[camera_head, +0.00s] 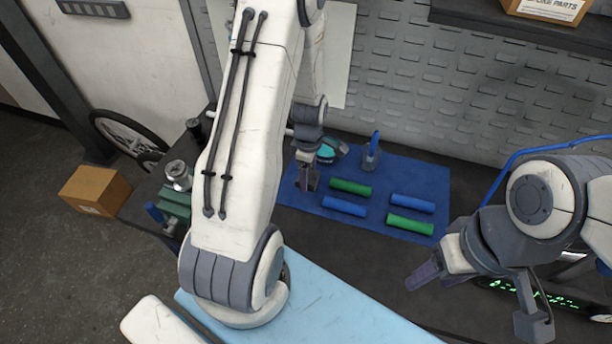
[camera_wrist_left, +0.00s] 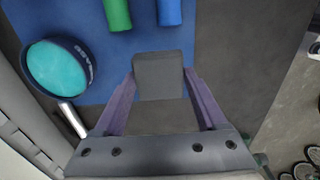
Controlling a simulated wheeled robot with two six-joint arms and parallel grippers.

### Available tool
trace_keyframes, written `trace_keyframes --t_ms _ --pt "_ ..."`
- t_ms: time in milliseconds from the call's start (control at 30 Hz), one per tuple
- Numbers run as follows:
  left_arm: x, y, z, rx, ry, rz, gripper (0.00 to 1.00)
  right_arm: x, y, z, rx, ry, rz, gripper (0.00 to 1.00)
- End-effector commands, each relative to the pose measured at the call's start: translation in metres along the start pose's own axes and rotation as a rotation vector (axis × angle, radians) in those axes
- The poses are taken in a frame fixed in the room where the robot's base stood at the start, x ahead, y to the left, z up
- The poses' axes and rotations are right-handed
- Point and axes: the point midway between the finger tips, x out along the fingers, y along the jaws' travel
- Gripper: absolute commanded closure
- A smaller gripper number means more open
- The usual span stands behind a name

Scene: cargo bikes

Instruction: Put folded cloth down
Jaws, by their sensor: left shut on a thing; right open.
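My left gripper (camera_head: 306,184) is shut on the folded cloth (camera_wrist_left: 160,75), a dark grey rectangular piece between the two purple fingers in the left wrist view. In the head view this gripper is over the left part of the blue mat (camera_head: 290,186), and the cloth is hard to make out against it. My right gripper (camera_head: 480,298) is open and empty, to the right, in front of the mat.
Green and blue cylinders (camera_head: 350,187) lie on the mat's middle and right. A round teal-topped container (camera_wrist_left: 57,68) is left of the cloth. A green vise-like tool (camera_head: 174,205) is at the bench's left.

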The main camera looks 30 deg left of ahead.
Motion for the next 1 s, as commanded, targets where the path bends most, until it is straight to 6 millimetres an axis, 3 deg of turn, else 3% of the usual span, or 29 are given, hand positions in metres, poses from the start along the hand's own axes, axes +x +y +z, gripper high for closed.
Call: trace_keyframes --t_ms 200,567,1000 --pt "0.014 0.021 -0.011 0.000 0.000 -0.001 0.78 -0.009 -0.001 -0.001 0.001 0.000 0.000 0.43" --pt "0.052 0.022 -0.011 0.001 0.000 -0.003 0.78 -0.023 -0.002 -0.001 0.001 0.000 0.000 0.43" --pt "0.061 0.022 -0.011 0.001 0.000 -0.001 0.78 -0.017 -0.001 -0.001 0.001 0.000 0.000 0.43"
